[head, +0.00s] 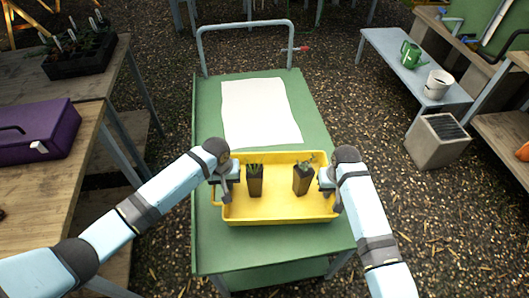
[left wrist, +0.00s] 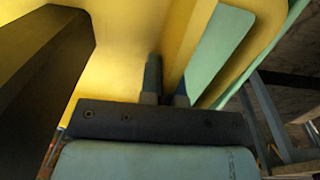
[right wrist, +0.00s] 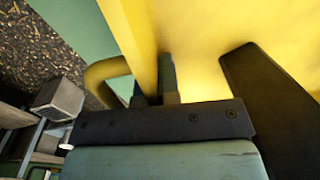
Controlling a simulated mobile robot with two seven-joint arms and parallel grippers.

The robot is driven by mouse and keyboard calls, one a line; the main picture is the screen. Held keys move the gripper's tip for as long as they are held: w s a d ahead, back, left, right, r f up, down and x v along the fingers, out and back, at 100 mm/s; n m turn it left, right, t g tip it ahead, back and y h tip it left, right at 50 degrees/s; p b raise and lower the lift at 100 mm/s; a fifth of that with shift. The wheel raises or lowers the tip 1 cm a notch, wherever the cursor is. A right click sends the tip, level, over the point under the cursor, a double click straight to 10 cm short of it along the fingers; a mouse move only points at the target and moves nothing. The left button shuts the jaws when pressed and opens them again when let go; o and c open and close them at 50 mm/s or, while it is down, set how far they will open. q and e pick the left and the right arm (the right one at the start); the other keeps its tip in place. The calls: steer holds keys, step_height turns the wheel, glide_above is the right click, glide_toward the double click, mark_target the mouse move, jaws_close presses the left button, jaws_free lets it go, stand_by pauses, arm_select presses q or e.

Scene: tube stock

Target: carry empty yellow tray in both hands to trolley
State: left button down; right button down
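The yellow tray (head: 278,208) is over the near half of the green trolley (head: 215,252) and looks set down on its top. It is not empty: a dark pot with a plant (head: 255,186) stands at its left, and a second potted plant (head: 302,181) at its right. My left gripper (head: 226,188) is at the tray's left wall, its fingers on either side of the wall in the left wrist view (left wrist: 166,95). My right gripper (head: 332,190) straddles the right wall the same way in the right wrist view (right wrist: 154,92). Both look closed on the wall; the fingertips are partly hidden.
A white sheet (head: 258,112) lies on the trolley's far half, before its handle (head: 246,28). A wooden bench with a purple case (head: 40,135) and a dark plant tray (head: 78,60) stands left. A bench with a green watering can (head: 411,55) and a grey bin (head: 436,142) are right.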

arm_select(q)
steer(key=shift+f, duration=0.4)
arm_select(e)
steer(key=shift+f, duration=0.4)
